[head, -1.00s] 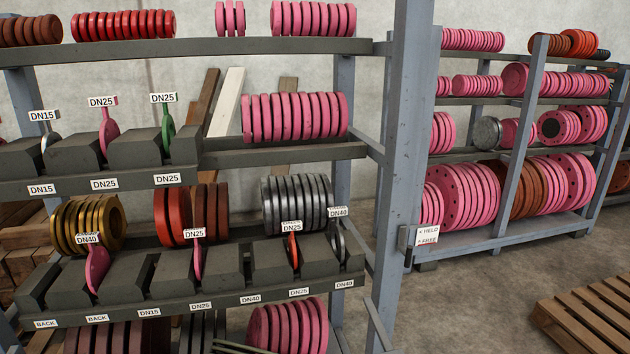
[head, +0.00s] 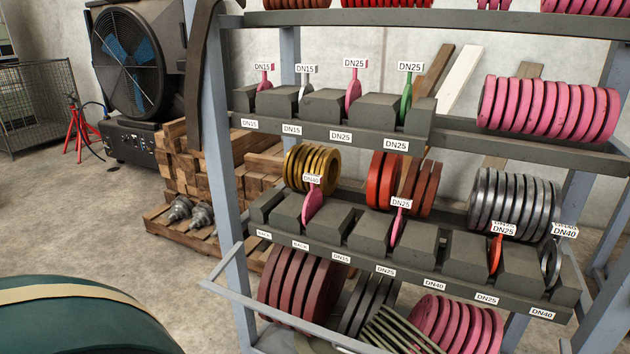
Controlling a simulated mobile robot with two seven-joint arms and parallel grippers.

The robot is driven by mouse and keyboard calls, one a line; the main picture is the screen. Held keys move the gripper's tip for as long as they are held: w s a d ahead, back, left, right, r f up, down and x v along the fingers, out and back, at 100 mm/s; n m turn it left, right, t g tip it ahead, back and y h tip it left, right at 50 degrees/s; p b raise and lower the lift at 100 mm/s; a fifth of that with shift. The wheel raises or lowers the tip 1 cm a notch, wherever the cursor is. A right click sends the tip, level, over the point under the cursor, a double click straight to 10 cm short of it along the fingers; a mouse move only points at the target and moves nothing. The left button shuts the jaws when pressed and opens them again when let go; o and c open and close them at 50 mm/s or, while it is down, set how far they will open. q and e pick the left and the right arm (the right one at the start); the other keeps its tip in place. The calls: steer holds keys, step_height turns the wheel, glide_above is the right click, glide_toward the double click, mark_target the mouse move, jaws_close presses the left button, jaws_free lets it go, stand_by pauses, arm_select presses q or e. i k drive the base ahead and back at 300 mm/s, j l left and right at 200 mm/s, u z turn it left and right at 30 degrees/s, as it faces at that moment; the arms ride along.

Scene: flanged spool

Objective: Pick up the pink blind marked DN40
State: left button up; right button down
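The pink blind marked DN40 (head: 313,203) stands upright in a slot of the dark lower rack (head: 362,238), towards its left end. Its white DN40 tag (head: 312,179) is at the top of its handle. The slot labels below it on the shelf edge read BACK. Another pink blind (head: 398,226), tagged DN25, stands to its right in the same rack. A grey blind (head: 550,262) at the right end of this rack also carries a DN40 tag (head: 564,231). Neither of my grippers shows in the head view.
The upper rack (head: 326,104) holds several blinds tagged DN15 and DN25. Gold discs (head: 311,166) stand close behind the pink DN40 blind. A sloping grey rail (head: 275,302) crosses the shelf's lower front. A green rounded object (head: 75,322) is at bottom left. The left floor is partly open.

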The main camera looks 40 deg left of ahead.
mark_target(312, 203)
steer(key=u, duration=1.25)
